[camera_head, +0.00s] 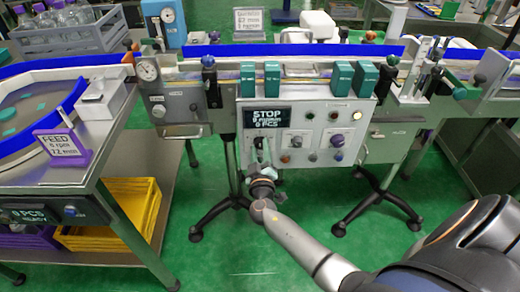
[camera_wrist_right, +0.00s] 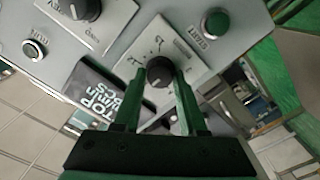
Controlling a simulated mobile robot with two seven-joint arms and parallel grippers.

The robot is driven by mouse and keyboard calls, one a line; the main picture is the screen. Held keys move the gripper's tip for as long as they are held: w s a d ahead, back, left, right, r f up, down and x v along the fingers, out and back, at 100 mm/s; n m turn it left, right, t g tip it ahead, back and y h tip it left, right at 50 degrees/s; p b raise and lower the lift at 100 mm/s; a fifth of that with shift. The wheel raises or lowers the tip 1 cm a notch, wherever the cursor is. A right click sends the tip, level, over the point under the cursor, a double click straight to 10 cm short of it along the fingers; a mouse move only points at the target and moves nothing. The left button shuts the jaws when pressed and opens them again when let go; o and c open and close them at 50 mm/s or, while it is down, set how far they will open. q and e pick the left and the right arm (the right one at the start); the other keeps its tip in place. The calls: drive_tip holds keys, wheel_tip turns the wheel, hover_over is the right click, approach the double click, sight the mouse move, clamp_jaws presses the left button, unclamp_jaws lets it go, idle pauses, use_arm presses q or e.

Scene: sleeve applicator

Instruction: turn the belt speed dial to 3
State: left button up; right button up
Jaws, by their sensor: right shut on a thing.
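The black dial (camera_wrist_right: 160,70) sits on a white plate with markings in the right wrist view. Its label and the mark it points to are too small to read. My right gripper (camera_wrist_right: 159,82) has its two green fingers on either side of the dial, shut on it. In the head view my right gripper (camera_head: 262,158) is at the lower left of the white control panel (camera_head: 316,122), and it hides the dial there. My left gripper is not in view.
A second dial (camera_wrist_right: 82,8) and a green button (camera_wrist_right: 215,21) are close by. The black STOP display (camera_head: 266,117) is just above my gripper. Several teal blocks (camera_head: 340,78) line the panel's top.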

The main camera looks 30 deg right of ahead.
clamp_jaws()
